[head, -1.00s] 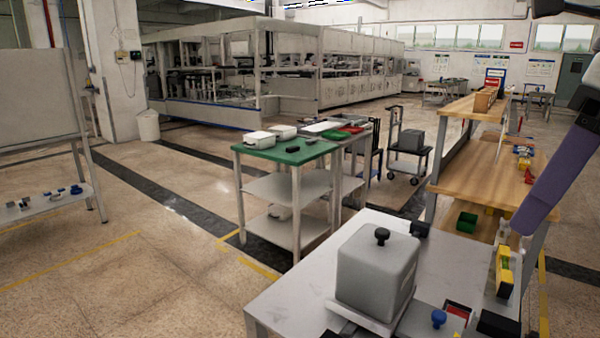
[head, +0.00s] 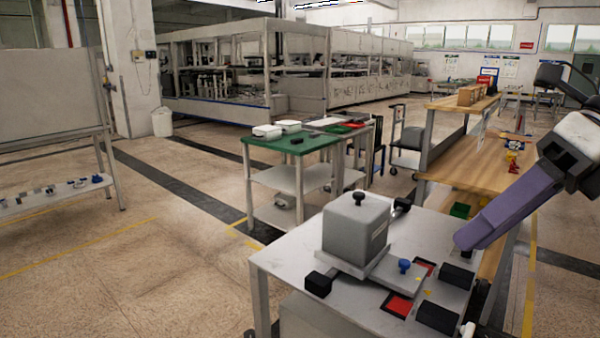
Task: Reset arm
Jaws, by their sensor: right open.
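My right arm comes in from the right edge, with white and black parts at the wrist. My right gripper (head: 482,224) is open, with a long purple part reaching down and left above the far right side of the grey table. Its fingertips are hard to make out. I see nothing held in it. My left gripper is out of view. On the grey table (head: 290,262) stands a grey box (head: 355,228) with a black knob, on a flat plate. The purple part appears apart from the box.
Beside the box are a blue knob (head: 404,266), red-framed recesses (head: 398,304) and black blocks (head: 438,317). A wooden shelf bench (head: 450,165) stands behind at the right. A green-topped table (head: 280,147) is farther back. The floor at left is open.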

